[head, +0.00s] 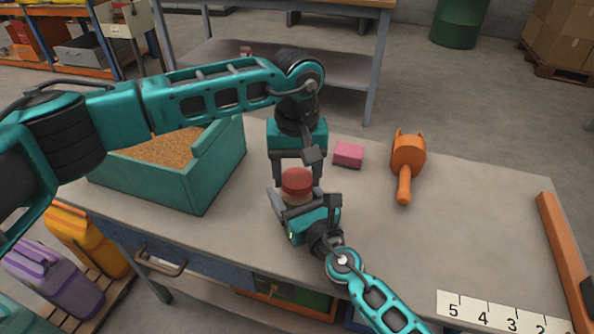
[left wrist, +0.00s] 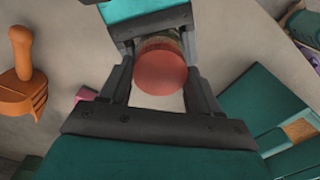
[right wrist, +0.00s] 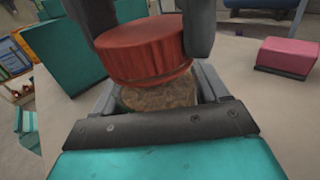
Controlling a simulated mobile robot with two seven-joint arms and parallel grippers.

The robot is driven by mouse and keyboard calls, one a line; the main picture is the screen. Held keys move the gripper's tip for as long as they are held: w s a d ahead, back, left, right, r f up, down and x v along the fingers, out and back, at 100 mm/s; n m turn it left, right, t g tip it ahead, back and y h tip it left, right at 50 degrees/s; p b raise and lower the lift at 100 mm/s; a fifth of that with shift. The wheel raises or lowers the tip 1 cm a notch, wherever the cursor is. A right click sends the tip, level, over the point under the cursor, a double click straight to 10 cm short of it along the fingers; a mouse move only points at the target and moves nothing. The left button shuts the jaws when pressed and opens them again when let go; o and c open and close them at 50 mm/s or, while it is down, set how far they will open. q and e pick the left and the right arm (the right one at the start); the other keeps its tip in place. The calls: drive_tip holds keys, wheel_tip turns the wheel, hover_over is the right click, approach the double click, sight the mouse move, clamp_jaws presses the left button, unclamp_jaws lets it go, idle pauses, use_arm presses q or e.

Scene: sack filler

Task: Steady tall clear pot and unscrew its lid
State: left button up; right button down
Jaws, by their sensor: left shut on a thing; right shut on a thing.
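The tall clear pot (right wrist: 160,95) has brownish contents and stands upright on the bench, mostly hidden by my grippers. Its ribbed red lid (head: 297,180) sits on top and also shows in the left wrist view (left wrist: 161,72) and the right wrist view (right wrist: 145,50). My left gripper (head: 296,172) comes down from above and is shut on the lid, one finger on each side. My right gripper (head: 304,205) reaches in low from the front and is shut on the pot's body below the lid. I cannot tell whether the lid has turned.
A teal box (head: 150,188) of brown grain stands to the left. A pink block (head: 348,155) and an orange scoop (head: 407,160) lie right of the pot. A number strip (head: 495,312) and an orange bar (head: 565,250) lie at the right. Bench between is clear.

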use_arm(q)
drive_tip(key=n, duration=1.1)
drive_tip(key=shift+n, duration=0.3)
drive_tip(key=n, duration=0.5)
drive_tip(key=shift+n, duration=0.3)
drive_tip(key=n, duration=0.3)
drive_tip(key=shift+n, duration=0.3)
drive_tip(key=n, duration=1.3)
drive_tip(key=shift+r, duration=0.1)
drive_tip(key=n, duration=0.5)
